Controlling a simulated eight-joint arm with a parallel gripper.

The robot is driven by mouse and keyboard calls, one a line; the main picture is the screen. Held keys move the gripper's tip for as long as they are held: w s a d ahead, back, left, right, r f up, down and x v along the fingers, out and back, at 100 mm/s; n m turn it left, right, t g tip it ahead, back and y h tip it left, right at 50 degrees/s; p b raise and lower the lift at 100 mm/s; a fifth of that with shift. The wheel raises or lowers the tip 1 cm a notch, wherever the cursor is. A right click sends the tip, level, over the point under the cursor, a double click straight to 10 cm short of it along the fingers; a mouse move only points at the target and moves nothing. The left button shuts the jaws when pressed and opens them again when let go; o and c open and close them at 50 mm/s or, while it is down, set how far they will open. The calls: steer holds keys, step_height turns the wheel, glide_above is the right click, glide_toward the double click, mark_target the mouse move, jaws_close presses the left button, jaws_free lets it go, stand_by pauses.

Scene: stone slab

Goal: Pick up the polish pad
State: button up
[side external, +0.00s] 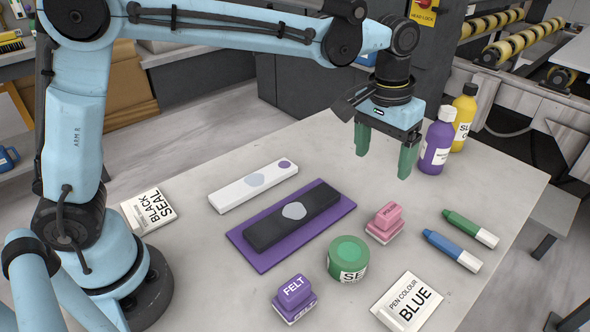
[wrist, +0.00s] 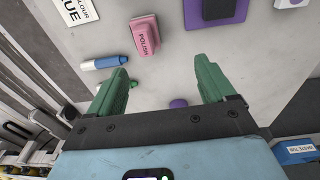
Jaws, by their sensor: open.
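The polish pad is a pink block (side external: 384,221) with a stepped top and a printed label, standing on the pale slab right of the dark bar. In the wrist view the pink pad (wrist: 144,36) lies beyond the fingertips, a little left of the middle, and its label reads POLISH. My gripper (side external: 384,163) has green fingers and hangs above the slab, behind the pad and apart from it. In the wrist view my gripper (wrist: 162,70) is open, with nothing held between its fingers.
A purple bottle (side external: 436,146) and a yellow bottle (side external: 463,118) stand close right of my gripper. Blue (side external: 452,250) and green (side external: 470,229) markers lie right of the pad. A green round tin (side external: 348,259), purple felt block (side external: 294,295) and dark bar (side external: 292,217) are nearby.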

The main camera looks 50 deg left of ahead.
mark_target(390, 210)
steer(key=shift+g, duration=0.6)
steer(key=d+f, duration=0.1)
steer(key=d, duration=0.1)
steer(key=w+d+f, duration=0.1)
steer(key=d, duration=0.1)
steer(key=shift+w+f, duration=0.2)
steer(key=shift+f, duration=0.15)
step_height(390, 210, down, 6)
steer(key=shift+f, duration=0.25)
steer(key=shift+a+f, duration=0.15)
steer(key=shift+f, duration=1.25)
steer(key=shift+a+f, duration=0.15)
steer(key=shift+f, duration=1.2)
steer(key=c, duration=1.2)
steer(key=shift+r, duration=0.15)
step_height(390, 210, up, 4)
steer(key=shift+s+d+r, duration=0.1)
steer(key=shift+s+r, duration=0.05)
steer(key=s+d+r, duration=0.6)
steer(key=s, duration=0.3)
steer(key=shift+s+d+r, duration=0.15)
steer(key=shift+d+r, duration=0.1)
steer(key=shift+d, duration=0.05)
